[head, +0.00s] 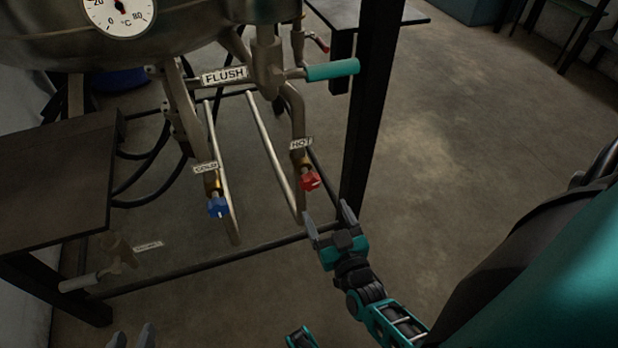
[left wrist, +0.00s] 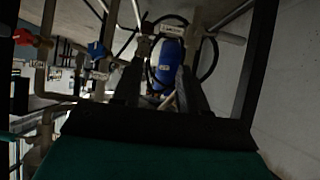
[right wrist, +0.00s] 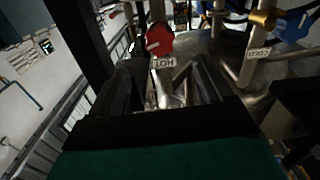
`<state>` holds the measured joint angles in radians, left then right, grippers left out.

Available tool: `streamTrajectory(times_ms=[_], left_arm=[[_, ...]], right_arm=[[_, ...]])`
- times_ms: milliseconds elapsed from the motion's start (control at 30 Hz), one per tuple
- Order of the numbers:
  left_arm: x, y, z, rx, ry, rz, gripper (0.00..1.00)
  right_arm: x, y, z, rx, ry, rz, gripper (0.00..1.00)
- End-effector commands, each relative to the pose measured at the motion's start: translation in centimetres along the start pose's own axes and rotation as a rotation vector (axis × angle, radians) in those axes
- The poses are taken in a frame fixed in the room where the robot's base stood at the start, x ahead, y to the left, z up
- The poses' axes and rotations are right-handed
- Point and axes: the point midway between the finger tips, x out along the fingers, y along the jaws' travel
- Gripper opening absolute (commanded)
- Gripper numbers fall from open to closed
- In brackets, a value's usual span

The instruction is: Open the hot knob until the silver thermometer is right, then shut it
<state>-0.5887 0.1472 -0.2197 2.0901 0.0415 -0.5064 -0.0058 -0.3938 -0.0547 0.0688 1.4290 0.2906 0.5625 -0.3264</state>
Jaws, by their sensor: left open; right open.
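The red hot knob (head: 310,181) sits on a pipe under a HOT label (head: 301,143), and it also shows in the right wrist view (right wrist: 159,39). The silver thermometer (head: 119,14) is a round white dial on the metal vessel; its top is cut off, with 20 and 80 readable and the needle near the top edge. My right gripper (head: 331,222) is open and empty, just below and right of the red knob, apart from it. My left gripper (head: 132,338) is open and empty at the bottom edge of the head view, its fingertips only showing.
The blue cold knob (head: 217,207) hangs left of the red one. A teal-handled FLUSH valve (head: 332,70) is above. A black post (head: 370,110) stands right of the red knob. A dark table (head: 60,185) is at left.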

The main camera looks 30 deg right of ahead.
Motion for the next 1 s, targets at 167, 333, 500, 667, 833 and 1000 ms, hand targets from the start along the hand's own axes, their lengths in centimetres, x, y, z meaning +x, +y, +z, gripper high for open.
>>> streamTrajectory(times_ms=[167, 333, 500, 667, 833, 1000], left_arm=[[0.5, 0.1, 0.8, -0.001, -0.004, 0.004, 0.43], [0.9, 0.3, 1.0, -0.001, -0.006, 0.012, 0.43], [1.1, 0.6, 0.8, -0.003, 0.003, 0.020, 0.43], [1.3, 0.9, 0.8, -0.006, 0.000, 0.026, 0.43], [1.3, 0.9, 0.8, -0.006, 0.001, 0.026, 0.43], [1.3, 0.9, 0.7, -0.006, 0.002, 0.026, 0.43]], right_arm=[[3.6, 0.0, 0.1, 0.001, 0.005, 0.000, 0.79], [7.2, 0.0, 0.2, 0.000, 0.003, -0.001, 0.79], [9.9, -0.1, 0.2, 0.001, 0.001, -0.002, 0.79], [11.2, 0.0, 0.1, 0.000, 0.000, -0.002, 0.79], [11.5, 0.0, 0.0, 0.000, -0.002, -0.002, 0.79], [11.5, 0.0, 0.0, 0.000, -0.002, -0.002, 0.79]])
